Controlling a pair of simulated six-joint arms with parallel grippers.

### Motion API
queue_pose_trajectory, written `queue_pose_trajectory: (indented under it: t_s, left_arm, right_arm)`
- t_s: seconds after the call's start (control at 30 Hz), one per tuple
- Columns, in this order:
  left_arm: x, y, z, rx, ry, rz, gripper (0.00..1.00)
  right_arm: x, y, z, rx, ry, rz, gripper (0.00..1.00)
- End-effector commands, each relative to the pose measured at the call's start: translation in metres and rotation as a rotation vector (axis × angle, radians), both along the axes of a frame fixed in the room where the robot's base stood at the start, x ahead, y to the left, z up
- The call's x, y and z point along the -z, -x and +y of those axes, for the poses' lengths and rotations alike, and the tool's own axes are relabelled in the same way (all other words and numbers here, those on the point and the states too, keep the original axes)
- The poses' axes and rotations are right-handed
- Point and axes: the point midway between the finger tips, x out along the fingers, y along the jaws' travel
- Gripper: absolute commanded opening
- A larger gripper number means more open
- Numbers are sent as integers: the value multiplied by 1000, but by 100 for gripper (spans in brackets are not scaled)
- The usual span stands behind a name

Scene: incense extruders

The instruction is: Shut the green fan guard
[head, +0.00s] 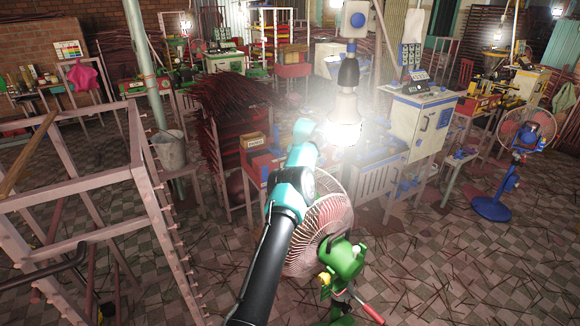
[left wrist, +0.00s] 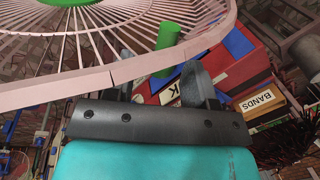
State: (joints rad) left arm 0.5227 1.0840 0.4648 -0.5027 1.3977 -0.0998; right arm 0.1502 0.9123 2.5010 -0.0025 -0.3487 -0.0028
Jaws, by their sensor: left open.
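The green fan (head: 345,258) stands at the bottom centre of the head view, its green motor facing me. Its pale pink wire guard (head: 327,215) is partly hidden behind my left arm; I cannot tell how far it stands open. In the left wrist view the guard's rim and spokes (left wrist: 50,80) fill the upper left, with a green hub (left wrist: 75,3) at the top. A short green cylinder (left wrist: 167,42) shows by the rim. My left gripper (left wrist: 160,75) is open, fingers apart, close to the rim, which crosses one finger in the picture. Contact is unclear. My right gripper is out of view.
A bright hanging lamp (head: 343,115) glares near my left wrist. A blue fan (head: 493,207) stands at the right. A pink metal frame (head: 150,190) stands at the left. Red boxes and a BANDS box (left wrist: 258,100) lie beyond the gripper. Tiled floor at lower right has scattered sticks.

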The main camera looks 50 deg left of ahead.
Motion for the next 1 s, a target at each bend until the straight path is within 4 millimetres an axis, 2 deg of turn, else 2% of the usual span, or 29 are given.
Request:
queue_pose_trajectory:
  t_s: [0.3,0.83,1.0]
  left_arm:
    - [2,-1,-1,1,0,-1,50]
    - [2,-1,0,1,0,-1,0]
    - [2,-1,0,1,0,-1,0]
  right_arm:
    - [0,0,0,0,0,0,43]
    - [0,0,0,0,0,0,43]
    - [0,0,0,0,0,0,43]
